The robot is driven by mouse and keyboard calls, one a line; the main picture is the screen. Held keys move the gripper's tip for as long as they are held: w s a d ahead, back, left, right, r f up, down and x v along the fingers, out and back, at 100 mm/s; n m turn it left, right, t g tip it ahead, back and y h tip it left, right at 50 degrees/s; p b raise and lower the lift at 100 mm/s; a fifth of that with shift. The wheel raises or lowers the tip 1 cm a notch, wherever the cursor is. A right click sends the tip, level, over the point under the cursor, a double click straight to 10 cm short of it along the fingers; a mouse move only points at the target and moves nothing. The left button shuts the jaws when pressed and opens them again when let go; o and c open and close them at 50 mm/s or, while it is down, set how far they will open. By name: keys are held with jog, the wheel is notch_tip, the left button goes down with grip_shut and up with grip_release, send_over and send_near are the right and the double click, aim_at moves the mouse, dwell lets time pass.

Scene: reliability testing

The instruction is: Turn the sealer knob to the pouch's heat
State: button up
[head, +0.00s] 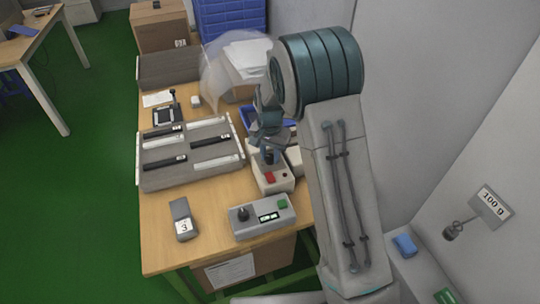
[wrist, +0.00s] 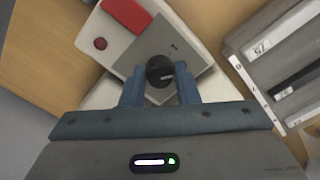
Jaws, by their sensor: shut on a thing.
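The sealer (head: 274,178) is a white box with a red patch, on the table at the right. In the wrist view the sealer (wrist: 112,48) shows a red block, a round red button and a grey plate. Its round black knob (wrist: 161,68) has a light pointer line, directed roughly right. A small dark mark is on the plate above the knob; I cannot read it. My gripper (wrist: 160,80) is shut on the knob, a blue finger on each side. A grey item (head: 183,218) labelled 3 lies at the front left; I cannot tell whether it is the pouch.
A grey tray (head: 143,165) with black and white strips is left of the sealer. A grey box (head: 262,228) with a black knob and green button stands in front. A blue bin (head: 246,117) is behind the sealer. The table's front left corner is clear.

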aim_at(270, 156)
jog(key=m, duration=0.5)
jog(key=shift+r+m, duration=0.1)
jog(key=shift+m, duration=0.2)
jog(key=m+p, duration=0.1)
jog(key=m, duration=0.4)
jog(key=shift+m+p, duration=0.35)
jog(key=shift+m, duration=0.05)
jog(key=o, duration=1)
notch_tip(270, 156, up, 14)
jog(key=shift+f+b, duration=0.15)
jog(key=shift+b, duration=0.25)
